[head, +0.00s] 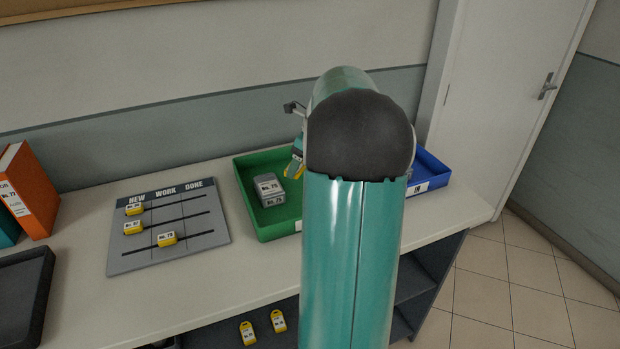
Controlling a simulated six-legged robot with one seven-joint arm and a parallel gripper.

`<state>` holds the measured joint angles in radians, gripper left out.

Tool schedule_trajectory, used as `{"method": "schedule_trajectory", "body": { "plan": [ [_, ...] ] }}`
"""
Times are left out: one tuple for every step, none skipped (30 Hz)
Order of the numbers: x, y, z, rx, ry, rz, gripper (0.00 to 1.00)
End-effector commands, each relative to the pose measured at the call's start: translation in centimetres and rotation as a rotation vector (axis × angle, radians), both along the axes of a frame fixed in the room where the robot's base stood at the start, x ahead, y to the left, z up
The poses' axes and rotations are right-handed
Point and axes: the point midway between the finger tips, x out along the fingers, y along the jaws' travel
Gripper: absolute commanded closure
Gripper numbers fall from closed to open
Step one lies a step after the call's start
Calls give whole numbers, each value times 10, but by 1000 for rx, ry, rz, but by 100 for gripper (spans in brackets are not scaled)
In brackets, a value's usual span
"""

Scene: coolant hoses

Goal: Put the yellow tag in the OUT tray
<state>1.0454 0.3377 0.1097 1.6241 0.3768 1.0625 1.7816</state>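Small yellow blocks with white number labels sit on the grey board. A green tray (243,200) stands on the worktop, partly behind my arm; its front label is almost all covered, so I cannot read it. A grey block (269,190) marked No. 75 lies in it. My gripper (295,165) is mostly hidden behind my arm, over the green tray's right part. Something yellow shows at its end; I cannot tell whether it is a held tag or whether the fingers are shut.
A blue tray (432,170) marked IN stands right of my arm. The grey board (160,262) reads NEW, WORK, DONE. An orange binder (30,190) and a dark tray (22,300) are at left. The front worktop is clear. A door is behind at right.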

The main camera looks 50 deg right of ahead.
Motion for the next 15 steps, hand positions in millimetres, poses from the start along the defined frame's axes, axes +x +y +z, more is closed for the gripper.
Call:
{"method": "schedule_trajectory", "body": {
  "plan": [
    [2, -13, -7, 3, 1, -2, 55],
    [2, -18, -12, 5, 1, -2, 55],
    [3, -24, -20, 5, 1, -3, 55],
    [3, -28, -26, 6, 2, -3, 55],
    [4, -33, -32, 6, 2, -3, 55],
    [5, -39, -38, 5, 1, -2, 55],
    [5, -44, -43, 4, 1, -3, 55],
    [5, -47, -47, 4, 1, -2, 55],
    [6, -51, -52, 4, 1, -2, 55],
    [7, -53, -54, 3, 1, -1, 55],
    [7, -55, -56, 3, 0, -1, 55],
    [7, -57, -58, 2, -1, -1, 55],
    [7, -59, -59, 3, 0, -1, 55],
    [7, -60, -61, 3, 0, -1, 55],
    [7, -63, -64, 3, 0, -1, 55]
  ]
}}
